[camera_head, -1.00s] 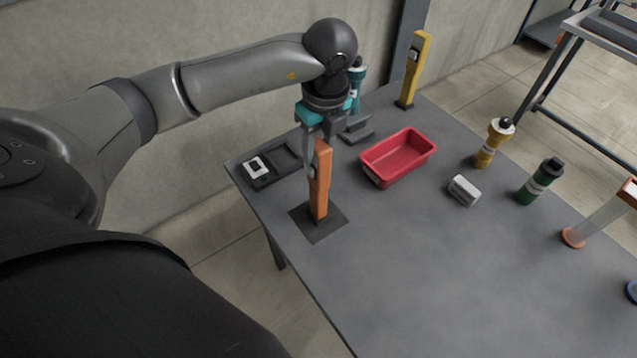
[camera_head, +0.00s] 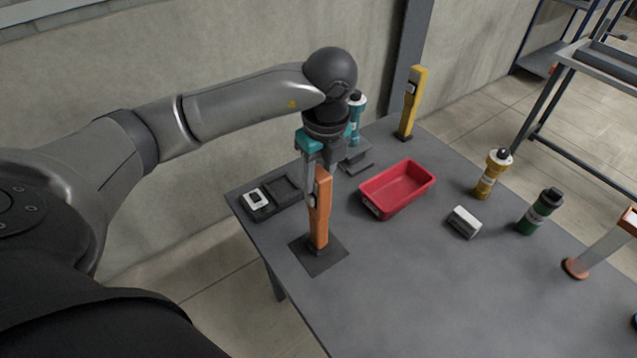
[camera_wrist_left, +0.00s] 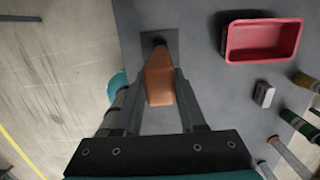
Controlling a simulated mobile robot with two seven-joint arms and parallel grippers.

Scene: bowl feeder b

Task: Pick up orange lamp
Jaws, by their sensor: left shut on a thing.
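The orange lamp (camera_head: 319,215) stands upright on a dark square mat (camera_head: 330,262) near the table's left front corner. My left gripper (camera_head: 317,178) points down over the lamp's upper part, with its fingers on either side of it, and is shut on the lamp. In the left wrist view the lamp (camera_wrist_left: 159,80) lies between the two fingers of the gripper (camera_wrist_left: 162,98), its dark base still over the dark mat. Whether the base touches the mat is hard to tell. My right gripper is not in view.
On the grey table (camera_head: 400,300) a red tray (camera_head: 400,207) stands right of the lamp, and a black case (camera_head: 287,188) lies behind left. A yellow lamp (camera_head: 412,103), teal bottle (camera_head: 355,122), small white box (camera_head: 464,221), yellow bottle (camera_head: 491,174) and green bottle (camera_head: 540,211) stand farther off.

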